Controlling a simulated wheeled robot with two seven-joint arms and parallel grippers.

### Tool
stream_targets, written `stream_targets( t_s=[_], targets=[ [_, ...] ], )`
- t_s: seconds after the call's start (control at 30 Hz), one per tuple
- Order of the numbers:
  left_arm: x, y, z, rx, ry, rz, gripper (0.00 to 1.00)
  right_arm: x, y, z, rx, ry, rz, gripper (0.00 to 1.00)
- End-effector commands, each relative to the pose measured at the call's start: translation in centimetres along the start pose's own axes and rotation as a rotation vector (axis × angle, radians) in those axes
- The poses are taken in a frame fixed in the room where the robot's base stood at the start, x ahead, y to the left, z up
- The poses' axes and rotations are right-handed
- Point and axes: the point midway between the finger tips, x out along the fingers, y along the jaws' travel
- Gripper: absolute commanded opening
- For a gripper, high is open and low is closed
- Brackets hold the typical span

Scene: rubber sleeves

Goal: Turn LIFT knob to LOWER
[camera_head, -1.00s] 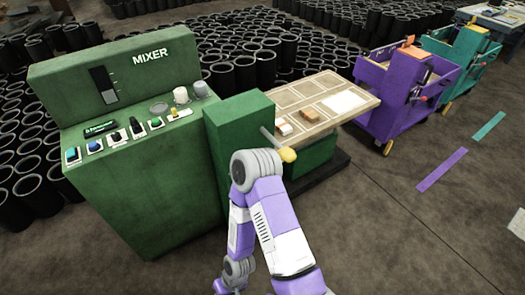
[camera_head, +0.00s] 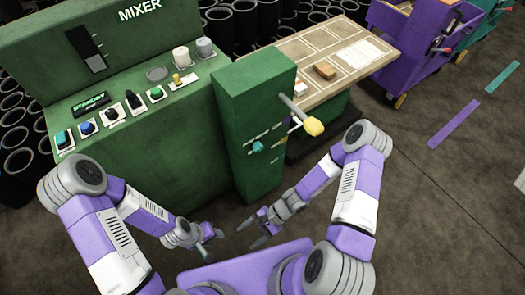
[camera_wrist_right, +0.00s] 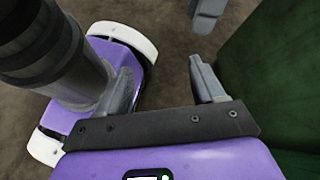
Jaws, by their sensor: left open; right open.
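A teal knob (camera_head: 258,146) sits on the front of the green pedestal (camera_head: 240,110), beside small markings. I cannot read its label, so I cannot confirm that it is the LIFT knob. My left gripper (camera_head: 212,240) is open and empty, low in front of the green machine. My right gripper (camera_head: 250,232) is open and empty, low in front of the pedestal and apart from the knob. In the right wrist view its open jaws (camera_wrist_right: 165,85) show nothing between them; a green surface (camera_wrist_right: 280,85) stands at the right.
A lever with a yellow ball (camera_head: 313,126) juts from the pedestal's right side. The MIXER console (camera_head: 110,100), with several buttons and switches, stands left. A work table (camera_head: 345,55) is behind the pedestal. A purple cart (camera_head: 415,40) stands back right.

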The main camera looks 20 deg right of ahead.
Motion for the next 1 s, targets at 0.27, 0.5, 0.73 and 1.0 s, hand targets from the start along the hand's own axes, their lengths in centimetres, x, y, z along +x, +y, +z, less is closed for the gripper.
stream_targets(
  t_s=[0.27,0.5,0.73,1.0],
  targets=[
    [1.0,-0.3,-0.1,0.001,0.001,0.0,0.43,-5.8,-13.0,-4.8,0.432,-0.3,-0.792,0.68],
    [1.4,-0.5,-0.1,0.001,0.001,0.0,0.43,-15.0,-16.1,-13.0,0.614,-0.299,-1.347,0.68],
    [1.8,-0.6,-0.1,0.001,0.001,0.0,0.43,-17.4,-16.8,-15.6,0.655,-0.274,-1.489,0.68],
    [3.0,-1.1,-0.2,0.001,0.001,0.0,0.43,-16.9,-20.8,-16.5,0.653,-0.275,-1.484,0.68]
  ],
)
